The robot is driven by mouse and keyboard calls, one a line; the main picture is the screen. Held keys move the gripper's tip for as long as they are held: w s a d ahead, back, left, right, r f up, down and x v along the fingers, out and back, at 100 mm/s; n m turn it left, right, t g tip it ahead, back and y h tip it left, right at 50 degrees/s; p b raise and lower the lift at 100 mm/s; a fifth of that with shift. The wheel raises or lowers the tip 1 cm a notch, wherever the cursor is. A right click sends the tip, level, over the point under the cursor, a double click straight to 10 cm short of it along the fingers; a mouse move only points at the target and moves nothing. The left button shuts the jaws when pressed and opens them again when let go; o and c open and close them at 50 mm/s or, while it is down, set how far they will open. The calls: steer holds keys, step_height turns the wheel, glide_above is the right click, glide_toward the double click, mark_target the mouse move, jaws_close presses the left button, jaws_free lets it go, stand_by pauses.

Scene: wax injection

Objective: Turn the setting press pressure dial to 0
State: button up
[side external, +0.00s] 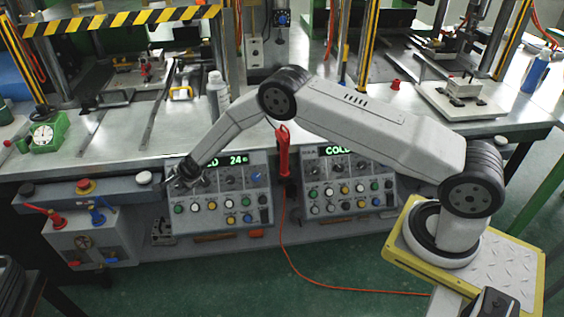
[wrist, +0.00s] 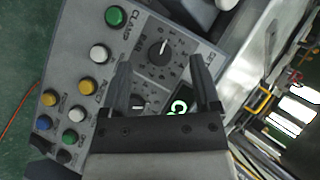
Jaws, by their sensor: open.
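My gripper (wrist: 161,68) is open and empty, its two black fingers reaching over the left control panel. A black dial (wrist: 158,53) with a white pointer mark and a ring of numbers lies just beyond and between the fingertips in the wrist view. Its pointer is toward the top of that picture; the number it points at is too small to read. A label beside it is only partly readable, beginning "SE". A second black dial (wrist: 138,102) sits between the fingers, nearer the palm. In the side external view my gripper (side external: 172,183) covers the panel's left end.
The left panel (side external: 235,188) has a green display (side external: 237,160) reading 24 and several coloured buttons. A green button (wrist: 115,16) labelled "CLAMP" is near the dial. A similar panel (side external: 350,185) stands to the right. A red handheld tool (side external: 283,150) hangs between them.

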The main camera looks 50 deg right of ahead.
steer(key=f+m+t, duration=0.2)
steer(key=m+t+h, duration=0.2)
steer(key=m+t, duration=0.3)
steer(key=m, duration=0.3)
glide_toward(180, 185)
steer(key=shift+w+a+f, duration=0.1)
steer(key=shift+w+f, duration=0.15)
steer(key=shift+w, duration=0.2)
steer(key=shift+w, duration=0.25)
steer(key=shift+x, duration=3.65)
jaws_close()
